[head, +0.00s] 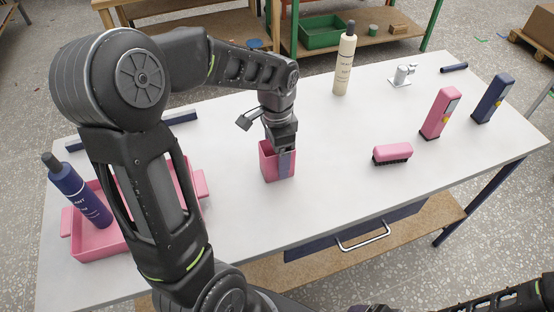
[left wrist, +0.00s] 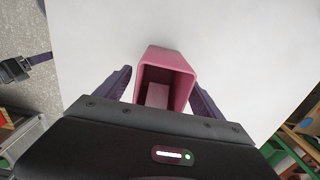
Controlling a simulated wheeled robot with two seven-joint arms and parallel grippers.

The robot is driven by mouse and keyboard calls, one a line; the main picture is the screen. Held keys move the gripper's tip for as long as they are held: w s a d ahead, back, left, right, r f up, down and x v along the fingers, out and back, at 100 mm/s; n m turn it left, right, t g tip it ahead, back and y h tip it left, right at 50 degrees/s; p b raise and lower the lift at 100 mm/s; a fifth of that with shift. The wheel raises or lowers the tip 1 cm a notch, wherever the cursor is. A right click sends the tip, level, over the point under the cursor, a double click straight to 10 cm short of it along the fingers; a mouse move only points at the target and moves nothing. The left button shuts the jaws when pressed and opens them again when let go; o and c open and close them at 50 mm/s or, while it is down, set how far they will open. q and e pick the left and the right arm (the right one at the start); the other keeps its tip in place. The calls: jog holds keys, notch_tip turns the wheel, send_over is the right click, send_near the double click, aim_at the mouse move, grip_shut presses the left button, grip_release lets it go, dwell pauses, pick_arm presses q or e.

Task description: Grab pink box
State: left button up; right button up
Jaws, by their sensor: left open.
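The pink box (head: 268,168), an open-topped holder, stands upright on the white table near its middle. My left gripper (head: 279,163) is directly above and around it, pointing down. One finger shows in front of the box's near side. In the left wrist view the box (left wrist: 167,66) sits between the two spread fingers of the left gripper (left wrist: 160,80), with a small gap showing on the left. I cannot tell whether the right finger touches it. The box's inside looks empty apart from a lighter patch at the bottom. My right gripper is out of view.
A pink tray (head: 98,240) holding a dark blue bottle (head: 78,190) lies at left, partly behind my arm. The table's front middle is clear.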

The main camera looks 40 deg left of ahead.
pick_arm(q)
jog(key=c, duration=1.5)
jog(key=shift+r, duration=0.1)
notch_tip(320, 180, up, 10)
jog(key=shift+f+b, duration=0.1)
jog(key=shift+b, duration=0.25)
